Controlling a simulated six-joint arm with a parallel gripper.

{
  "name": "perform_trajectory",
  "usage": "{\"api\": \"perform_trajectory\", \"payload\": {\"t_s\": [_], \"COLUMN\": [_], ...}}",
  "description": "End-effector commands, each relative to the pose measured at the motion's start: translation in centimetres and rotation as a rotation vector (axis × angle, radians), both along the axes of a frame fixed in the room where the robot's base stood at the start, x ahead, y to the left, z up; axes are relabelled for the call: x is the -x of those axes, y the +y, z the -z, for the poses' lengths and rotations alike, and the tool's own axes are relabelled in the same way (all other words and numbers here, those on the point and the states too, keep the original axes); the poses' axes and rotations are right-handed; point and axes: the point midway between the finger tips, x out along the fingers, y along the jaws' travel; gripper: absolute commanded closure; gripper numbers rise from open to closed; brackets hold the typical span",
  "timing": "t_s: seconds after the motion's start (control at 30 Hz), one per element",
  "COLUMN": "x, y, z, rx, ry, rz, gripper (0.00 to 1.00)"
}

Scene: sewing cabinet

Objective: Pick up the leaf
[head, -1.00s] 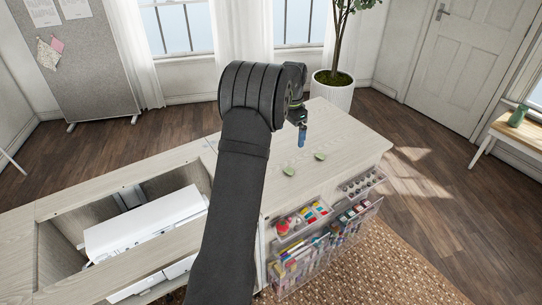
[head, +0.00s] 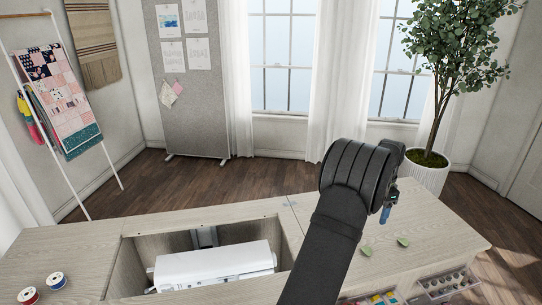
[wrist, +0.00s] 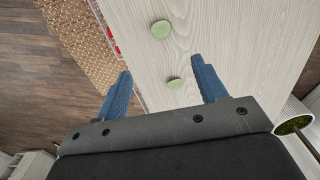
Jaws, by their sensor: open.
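Two small green leaves lie apart on the pale wood cabinet top. In the head view one leaf (head: 366,249) is nearer my arm and the other leaf (head: 403,241) is to its right. In the wrist view one leaf (wrist: 174,83) lies between the lines of my two blue fingers, and the other leaf (wrist: 160,29) lies farther up the picture. My gripper (wrist: 164,78) is open and empty, above the cabinet top. In the head view my gripper (head: 385,213) is mostly hidden behind my wrist, with a blue fingertip showing.
A white sewing machine (head: 214,265) sits in the cabinet's recess. Two thread spools (head: 56,281) stand at the far left. Clear drawers (head: 440,285) with supplies are on the cabinet's front. A potted tree (head: 428,172) stands behind. The wood around the leaves is clear.

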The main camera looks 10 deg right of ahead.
Motion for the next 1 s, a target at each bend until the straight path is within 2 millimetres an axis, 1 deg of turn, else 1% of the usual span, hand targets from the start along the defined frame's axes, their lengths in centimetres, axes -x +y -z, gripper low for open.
{"api": "perform_trajectory", "payload": {"t_s": [0.33,0.47,0.57,0.9,1.0], "x": [0.1,0.7,1.5,5.2,6.3], "y": [0.0,0.1,0.3,1.1,1.2], "z": [0.0,0.2,0.5,1.2,1.3], "rx": [-0.001,-0.009,-0.025,-0.162,-0.209], "ry": [-0.005,-0.040,-0.092,-0.276,-0.312], "rz": [0.018,0.157,0.370,1.267,1.486], "gripper": [0.41,0.41,0.41,0.41,0.41]}}
